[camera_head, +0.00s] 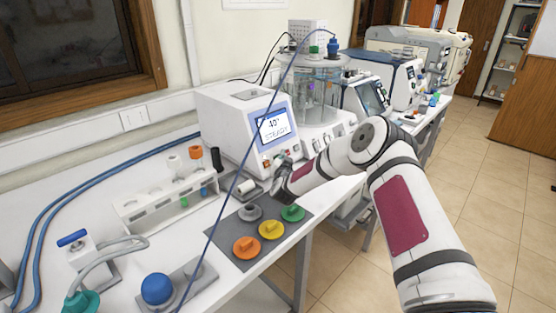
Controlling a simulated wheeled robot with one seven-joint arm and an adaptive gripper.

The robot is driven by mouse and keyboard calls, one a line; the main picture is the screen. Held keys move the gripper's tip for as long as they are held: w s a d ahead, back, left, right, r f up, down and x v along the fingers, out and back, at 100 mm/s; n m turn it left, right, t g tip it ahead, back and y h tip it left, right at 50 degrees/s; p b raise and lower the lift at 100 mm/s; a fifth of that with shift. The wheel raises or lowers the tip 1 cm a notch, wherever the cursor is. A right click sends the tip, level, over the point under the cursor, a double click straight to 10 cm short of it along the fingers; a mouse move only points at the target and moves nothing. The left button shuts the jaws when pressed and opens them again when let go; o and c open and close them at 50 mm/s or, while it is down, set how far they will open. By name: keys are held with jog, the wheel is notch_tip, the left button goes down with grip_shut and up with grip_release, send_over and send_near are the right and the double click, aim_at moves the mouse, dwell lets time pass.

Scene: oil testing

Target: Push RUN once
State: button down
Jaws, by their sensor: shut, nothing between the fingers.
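A white instrument (228,130) stands on the bench against the wall. Its lit screen (272,127) appears to show -40° with a word below it. Small buttons, one of them orange (266,163), sit under the screen on the front panel. Their labels are too small to read, so I cannot tell which is RUN. My gripper (281,180) is small and dark in this view, shut and empty, close in front of the lower panel. It and my wrist hide part of the instrument's lower front. I cannot tell whether it touches a button.
A grey mat (233,254) with orange, yellow, green and grey knobs lies in front. A white tube rack (168,205) stands left. A clear bath vessel (317,95) and more instruments stand beyond. A blue cable crosses the view. Floor is free at right.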

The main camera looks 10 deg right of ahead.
jog(key=shift+w+a+f, duration=0.1)
jog(key=shift+w+a, duration=0.05)
jog(key=shift+w, duration=0.05)
dwell(0.3)
dwell(0.3)
jog(key=shift+s+d+r+p, duration=0.3)
jog(key=shift+s+d+p, duration=0.15)
jog(key=shift+s, duration=0.2)
jog(key=s+d+p, duration=0.1)
jog(key=s+d+r+p, duration=0.1)
jog(key=s+p, duration=0.1)
jog(key=shift+s+d+r, duration=0.35)
jog(key=shift+d+r, duration=0.05)
dwell(0.6)
